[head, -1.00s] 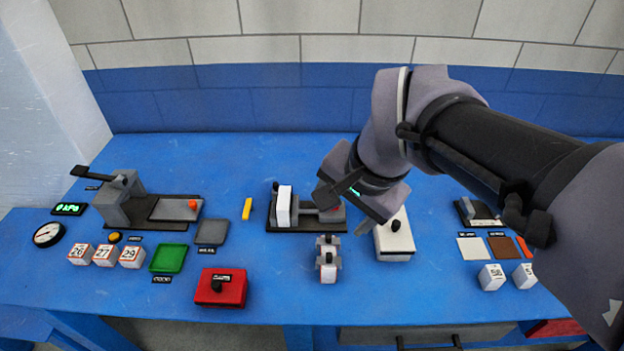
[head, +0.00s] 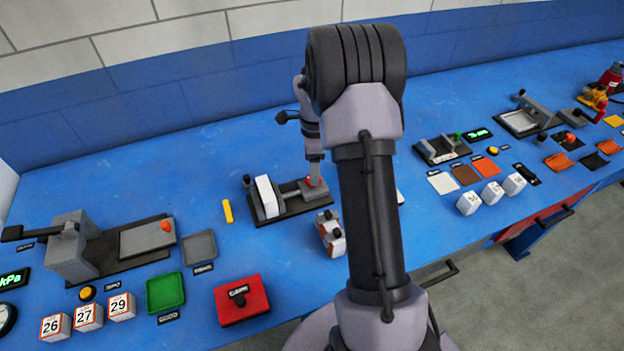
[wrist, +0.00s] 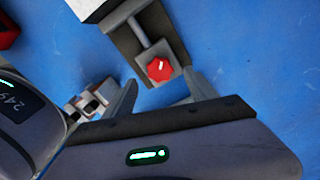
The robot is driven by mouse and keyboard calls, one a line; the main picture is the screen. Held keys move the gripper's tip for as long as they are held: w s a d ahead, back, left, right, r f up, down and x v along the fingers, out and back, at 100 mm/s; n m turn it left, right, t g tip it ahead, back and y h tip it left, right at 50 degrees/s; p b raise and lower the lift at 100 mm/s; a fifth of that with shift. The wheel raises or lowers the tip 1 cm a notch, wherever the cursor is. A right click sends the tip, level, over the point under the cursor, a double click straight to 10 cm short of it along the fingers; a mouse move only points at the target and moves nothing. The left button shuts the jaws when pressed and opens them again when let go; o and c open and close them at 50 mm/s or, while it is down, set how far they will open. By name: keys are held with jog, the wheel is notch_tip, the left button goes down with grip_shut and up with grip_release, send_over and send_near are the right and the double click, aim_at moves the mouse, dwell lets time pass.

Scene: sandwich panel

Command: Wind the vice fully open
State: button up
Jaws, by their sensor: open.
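The vice stands on a dark base plate (head: 290,203) near the middle of the blue bench. A white block (head: 267,197) is at its left end and a grey body with a red knob (head: 314,182) at its right end. In the wrist view the red knob (wrist: 160,68) has a small white mark and sits at the end of a grey screw (wrist: 142,38). My gripper (wrist: 160,92) is open and empty. Its two fingers lie either side of the base's end, with the knob a little beyond the fingertips. In the head view my arm hides most of the gripper.
A white block with orange parts (head: 331,232) stands in front of the vice. A yellow bar (head: 227,211) lies to its left. A red box (head: 242,299) and a green tray (head: 165,292) are front left. Bare blue bench lies behind the vice.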

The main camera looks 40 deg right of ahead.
notch_tip(320, 180, down, 4)
jog(key=shift+f+b, duration=0.1)
jog(key=shift+b, duration=0.3)
jog(key=shift+a, duration=0.1)
jog(key=c, duration=1.3)
jog(key=shift+c, duration=0.2)
